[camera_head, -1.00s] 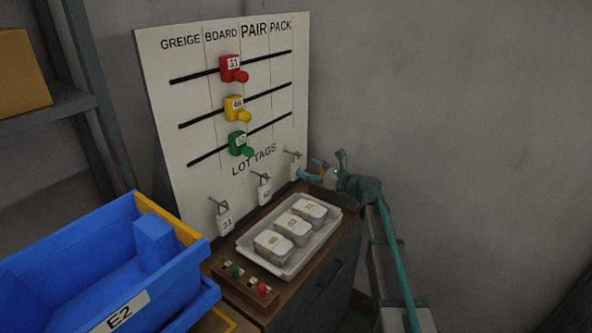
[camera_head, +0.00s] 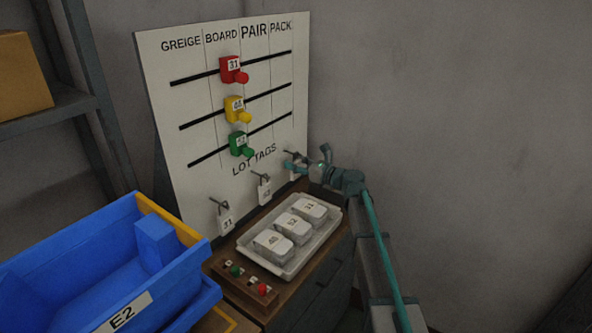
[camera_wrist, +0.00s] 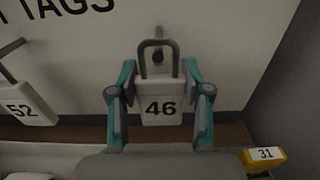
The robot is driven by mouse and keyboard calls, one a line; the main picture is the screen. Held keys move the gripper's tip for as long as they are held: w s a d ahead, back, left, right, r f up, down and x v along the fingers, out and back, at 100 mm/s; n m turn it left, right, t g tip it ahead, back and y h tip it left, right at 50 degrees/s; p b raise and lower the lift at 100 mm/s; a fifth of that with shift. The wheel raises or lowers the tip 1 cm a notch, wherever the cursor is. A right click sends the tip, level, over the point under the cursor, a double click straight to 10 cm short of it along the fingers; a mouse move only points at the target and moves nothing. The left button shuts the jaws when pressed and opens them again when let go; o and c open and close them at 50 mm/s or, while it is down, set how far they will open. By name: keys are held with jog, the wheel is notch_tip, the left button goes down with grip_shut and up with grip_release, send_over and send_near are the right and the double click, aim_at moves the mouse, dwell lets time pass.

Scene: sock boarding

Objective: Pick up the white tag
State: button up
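The white tag (camera_wrist: 160,108) marked 46 hangs by its shackle from a peg on the board in the wrist view. In the head view, the same right-hand tag (camera_head: 293,173) is partly hidden by my gripper (camera_head: 297,163). In the wrist view, the teal fingers of my gripper (camera_wrist: 160,75) stand on either side of the tag's upper part, open, with narrow gaps seeming to remain. Two other white tags hang to the left: 52 (camera_wrist: 24,104) and, in the head view, 31 (camera_head: 226,221).
The board (camera_head: 185,175) stands behind a cabinet bearing a tray (camera_head: 285,272) of labelled packs and a small button panel (camera_head: 247,284). A blue bin (camera_head: 60,245) is at left. In the wrist view, a yellow block (camera_wrist: 262,160) labelled 31 is at lower right.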

jog(key=c, duration=0.4)
jog(key=shift+r, duration=0.1)
jog(key=shift+r, duration=0.65)
jog(key=b+v, duration=0.1)
jog(key=v, duration=1.7)
jog(key=shift+b, duration=0.35)
